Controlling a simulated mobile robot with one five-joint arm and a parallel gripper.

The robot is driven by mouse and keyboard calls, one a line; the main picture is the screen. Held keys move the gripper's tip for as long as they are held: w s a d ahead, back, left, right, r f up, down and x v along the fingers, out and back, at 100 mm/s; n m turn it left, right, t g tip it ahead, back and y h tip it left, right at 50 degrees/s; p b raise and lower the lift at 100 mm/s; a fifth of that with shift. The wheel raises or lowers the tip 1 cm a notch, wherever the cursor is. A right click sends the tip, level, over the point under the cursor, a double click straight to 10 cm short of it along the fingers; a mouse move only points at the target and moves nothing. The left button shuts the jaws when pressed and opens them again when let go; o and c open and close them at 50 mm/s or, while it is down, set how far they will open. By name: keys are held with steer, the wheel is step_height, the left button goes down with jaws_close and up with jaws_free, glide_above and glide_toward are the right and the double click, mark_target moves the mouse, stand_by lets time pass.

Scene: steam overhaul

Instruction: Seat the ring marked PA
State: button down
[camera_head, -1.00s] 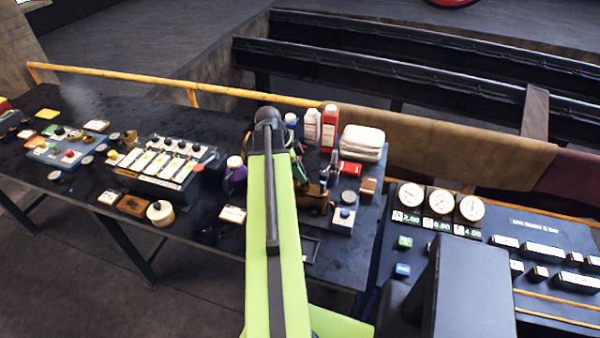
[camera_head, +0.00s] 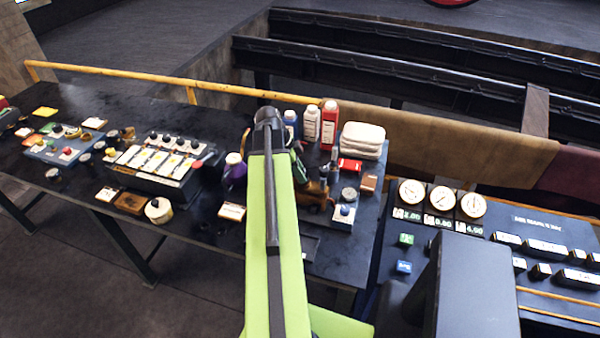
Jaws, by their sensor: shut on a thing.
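My lime-green arm (camera_head: 270,230) reaches over the dark workbench (camera_head: 75,210), and its dark elbow joint (camera_head: 268,117) is above the bench's back part. The arm hides my gripper, so I cannot see its jaws or anything in them. A dark and green part (camera_head: 299,168) shows just right of the arm, too small to identify. I cannot make out a PA marking on any ring. A long dark block (camera_head: 155,186) with several white-and-yellow plates and a row of dark knobs stands left of the arm.
A purple bottle (camera_head: 235,172), a white bottle (camera_head: 312,124), a red bottle (camera_head: 329,124) and folded white cloths (camera_head: 362,140) stand near the arm. A gauge panel (camera_head: 480,245) is at the right. A yellow rail (camera_head: 120,81) runs behind the bench.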

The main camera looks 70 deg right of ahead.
steer(key=shift+f+b, duration=0.4)
steer(key=shift+f, duration=0.1)
steer(key=c, duration=0.7)
jaws_free()
steer(key=shift+r, duration=0.1)
steer(key=shift+o, duration=0.2)
steer(key=shift+r, duration=0.1)
step_height(320, 180, up, 12)
steer(key=p, duration=1.2)
steer(key=shift+r+p, duration=0.15)
steer(key=shift+p, duration=0.2)
